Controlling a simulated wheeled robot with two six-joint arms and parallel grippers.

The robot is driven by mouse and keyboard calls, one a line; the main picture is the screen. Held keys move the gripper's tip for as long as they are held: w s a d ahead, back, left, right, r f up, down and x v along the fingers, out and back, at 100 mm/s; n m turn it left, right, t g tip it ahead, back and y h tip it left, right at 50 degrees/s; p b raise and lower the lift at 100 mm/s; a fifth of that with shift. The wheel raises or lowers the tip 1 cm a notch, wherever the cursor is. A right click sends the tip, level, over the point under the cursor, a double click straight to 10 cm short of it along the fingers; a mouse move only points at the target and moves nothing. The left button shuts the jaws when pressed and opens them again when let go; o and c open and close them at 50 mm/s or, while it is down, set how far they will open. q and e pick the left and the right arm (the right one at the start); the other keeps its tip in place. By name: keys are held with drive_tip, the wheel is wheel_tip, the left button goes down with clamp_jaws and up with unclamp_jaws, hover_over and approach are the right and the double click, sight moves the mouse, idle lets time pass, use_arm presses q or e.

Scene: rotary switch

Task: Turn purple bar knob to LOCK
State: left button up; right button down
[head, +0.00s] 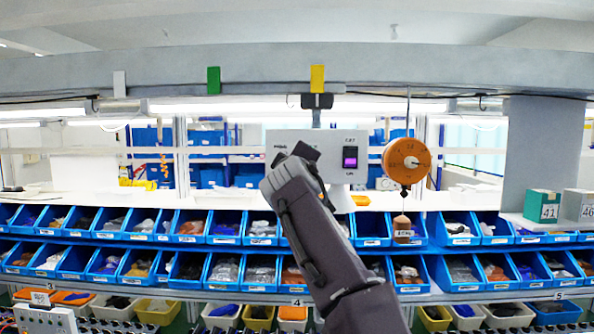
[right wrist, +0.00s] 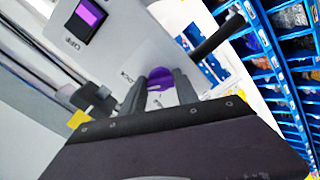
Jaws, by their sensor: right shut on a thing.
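A light grey switch panel (head: 333,140) stands upright above the bins. In the head view my right gripper (head: 300,155) is at the panel's left half and hides the knob. In the right wrist view the purple bar knob (right wrist: 159,98) shows between the two fingers of my right gripper (right wrist: 161,88), which is shut on it. The fingers hide part of the knob, so its exact pointing direction cannot be told. A small dark label (right wrist: 127,77) is printed beside the knob, too small to read surely. My left gripper is not in view.
A lit purple rocker switch (head: 350,157) is on the panel's right half. An orange round scale (head: 407,160) hangs to the right with a brown weight (head: 402,228) below it. Rows of blue bins (head: 225,226) run beneath the panel.

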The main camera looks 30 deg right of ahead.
drive_tip(key=shift+m+b, duration=0.3)
drive_tip(key=shift+m, duration=1)
drive_tip(key=c, duration=0.9)
unclamp_jaws()
drive_tip(key=shift+w, duration=0.1)
drive_tip(key=b+v, duration=0.4)
drive_tip(key=v, duration=0.5)
drive_tip(key=shift+f, duration=0.1)
